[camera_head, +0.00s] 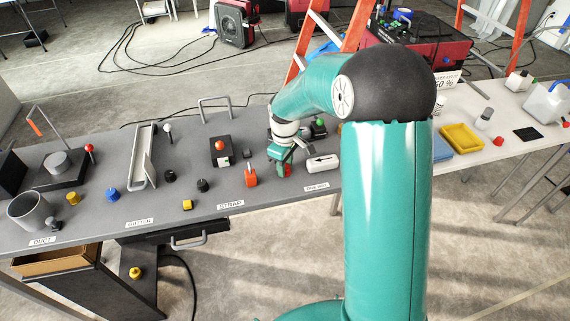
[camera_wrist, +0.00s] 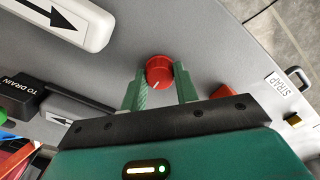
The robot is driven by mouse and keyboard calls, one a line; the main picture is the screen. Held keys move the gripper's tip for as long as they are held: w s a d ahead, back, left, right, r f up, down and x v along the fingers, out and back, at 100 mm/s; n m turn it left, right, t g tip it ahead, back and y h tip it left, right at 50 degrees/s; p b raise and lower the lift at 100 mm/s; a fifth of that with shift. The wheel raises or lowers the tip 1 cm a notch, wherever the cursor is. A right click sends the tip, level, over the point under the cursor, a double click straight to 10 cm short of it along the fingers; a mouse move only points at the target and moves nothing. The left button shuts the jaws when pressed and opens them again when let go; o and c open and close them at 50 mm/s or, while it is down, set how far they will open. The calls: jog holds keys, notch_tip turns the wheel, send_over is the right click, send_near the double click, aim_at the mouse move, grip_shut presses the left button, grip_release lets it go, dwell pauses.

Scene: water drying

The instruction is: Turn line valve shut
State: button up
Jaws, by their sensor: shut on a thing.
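A round red knob (camera_wrist: 159,71) with a white pointer mark stands on the grey bench panel in the wrist view. I take it for the line valve's handle. My gripper (camera_wrist: 160,88) has one green finger on each side of the knob and is shut on it. In the head view my gripper (camera_head: 284,168) reaches down to the bench, and the knob is mostly hidden by the fingers. The white block with a black arrow (camera_head: 322,162) lies just right of the gripper; it also shows at the upper left of the wrist view (camera_wrist: 62,20).
An orange-red part (camera_head: 250,177) stands close left of the gripper. A black piece marked TO DRAIN (camera_wrist: 62,92) and a green ball (camera_head: 320,122) are nearby. A STRAP label (camera_head: 230,205) is at the bench's front edge. My arm hides part of the bench's right side.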

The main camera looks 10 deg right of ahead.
jog(key=o, duration=1)
jog(key=shift+r, duration=0.1)
notch_tip(320, 180, up, 14)
jog(key=shift+f, duration=0.15)
jog(key=s+r+m+t, duration=0.35)
jog(key=s+r, duration=0.55)
jog(key=s, duration=0.3)
jog(key=s+m, duration=0.2)
jog(key=s, duration=0.2)
jog(key=s+m+t, duration=0.1)
jog(key=s, duration=0.4)
jog(key=s+m+t, duration=0.1)
jog(key=s+m, duration=0.1)
jog(key=s, duration=0.3)
jog(key=shift+s+f+m, duration=0.2)
jog(key=shift+f+m, duration=0.05)
jog(key=shift+m, duration=0.1)
